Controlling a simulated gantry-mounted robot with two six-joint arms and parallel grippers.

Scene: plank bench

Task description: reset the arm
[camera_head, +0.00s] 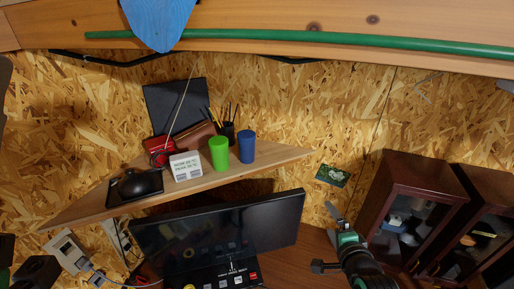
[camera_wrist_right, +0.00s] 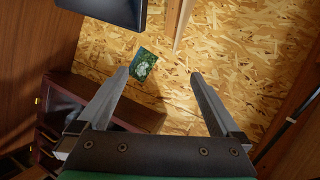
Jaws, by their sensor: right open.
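My right gripper (camera_head: 328,237) is at the lower right of the head view, in front of the wall and to the right of the black monitor. In the right wrist view its two grey fingers (camera_wrist_right: 160,76) stand wide apart with nothing between them. It is open and empty. A small green picture card (camera_wrist_right: 143,65) on the wall shows past the tip of the left finger; it is also in the head view (camera_head: 333,176), above the gripper. My left gripper does not show.
A black monitor (camera_head: 215,232) stands left of my right gripper. A dark red cabinet (camera_head: 410,176) stands close on its right. A wooden shelf (camera_head: 265,160) above the monitor holds a green cup (camera_head: 219,153), a blue cup (camera_head: 246,147), a clock (camera_head: 186,166) and a pen holder (camera_head: 228,134).

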